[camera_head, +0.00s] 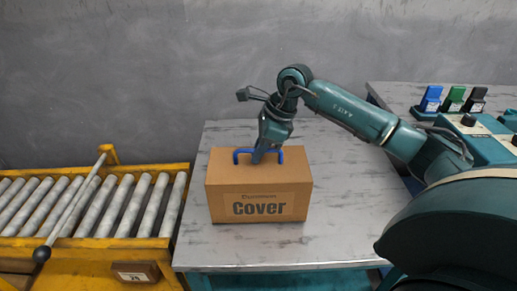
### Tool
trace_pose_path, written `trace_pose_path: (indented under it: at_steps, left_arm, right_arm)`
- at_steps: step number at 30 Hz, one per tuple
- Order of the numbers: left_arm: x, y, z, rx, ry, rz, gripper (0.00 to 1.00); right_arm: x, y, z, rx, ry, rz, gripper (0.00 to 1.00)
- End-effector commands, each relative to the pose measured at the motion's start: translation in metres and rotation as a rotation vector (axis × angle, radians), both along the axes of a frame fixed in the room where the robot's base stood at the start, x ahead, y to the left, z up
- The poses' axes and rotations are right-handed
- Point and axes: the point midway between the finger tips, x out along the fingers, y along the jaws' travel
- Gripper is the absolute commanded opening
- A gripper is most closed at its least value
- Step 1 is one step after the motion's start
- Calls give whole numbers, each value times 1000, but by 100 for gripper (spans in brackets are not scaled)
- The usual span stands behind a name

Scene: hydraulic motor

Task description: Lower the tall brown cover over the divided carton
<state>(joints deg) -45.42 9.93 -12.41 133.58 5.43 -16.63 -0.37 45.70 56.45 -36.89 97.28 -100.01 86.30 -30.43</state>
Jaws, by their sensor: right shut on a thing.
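The tall brown cover (258,190) is a box labelled "Cover" with a blue handle (243,151) on top. It stands upright on the grey table (340,205). My right gripper (263,155) reaches down from above and is shut on the blue handle. The divided carton does not show; whether it is under the cover cannot be told. My left gripper is not in view.
A yellow roller conveyor (110,206) with a lever stands left of the table. Blue, green and black stamp-like items (454,98) stand at the back right. The table is bare around the cover.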

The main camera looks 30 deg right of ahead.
Motion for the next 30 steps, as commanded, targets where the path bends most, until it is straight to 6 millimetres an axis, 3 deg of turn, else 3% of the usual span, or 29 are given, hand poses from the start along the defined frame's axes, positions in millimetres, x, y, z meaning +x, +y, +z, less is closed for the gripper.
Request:
trace_pose_path:
  at_steps: [12,13,21,27,30]
  left_arm:
    - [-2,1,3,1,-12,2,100]
    - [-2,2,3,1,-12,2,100]
    - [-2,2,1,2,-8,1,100]
    - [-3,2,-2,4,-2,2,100]
    - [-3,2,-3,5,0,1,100]
  right_arm:
    - [0,0,-4,0,-1,0,0]
    - [0,0,-4,0,-1,0,11]
    - [0,0,-4,0,0,0,33]
    - [0,0,-5,-1,1,0,36]
    - [0,0,-5,-1,1,0,45]
